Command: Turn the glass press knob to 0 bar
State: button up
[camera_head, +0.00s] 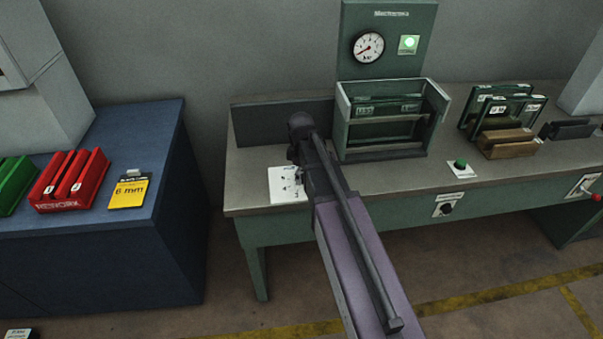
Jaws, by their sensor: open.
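A white plate (285,187) with small dark marks lies on the bench top, left of the press. My gripper (299,158) is at the dark end of my arm, over the right part of this plate. It is open; its fingertips are hard to make out, and any knob beneath is hidden. I cannot tell if it touches anything. A round pressure gauge (368,47) with a red needle is on the green back panel, its reading too small to tell. The green press frame (432,112) stands below it. A black knob (446,208) with a label is on the bench front.
A green button (460,164) sits on the bench right of the press. A rack of green frames (500,105) and a brown block (507,143) stand further right. A red-tipped lever (594,196) is at the right edge. A blue cabinet (160,240) with red bins (70,180) stands left.

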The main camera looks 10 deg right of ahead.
jog(key=shift+m, duration=0.5)
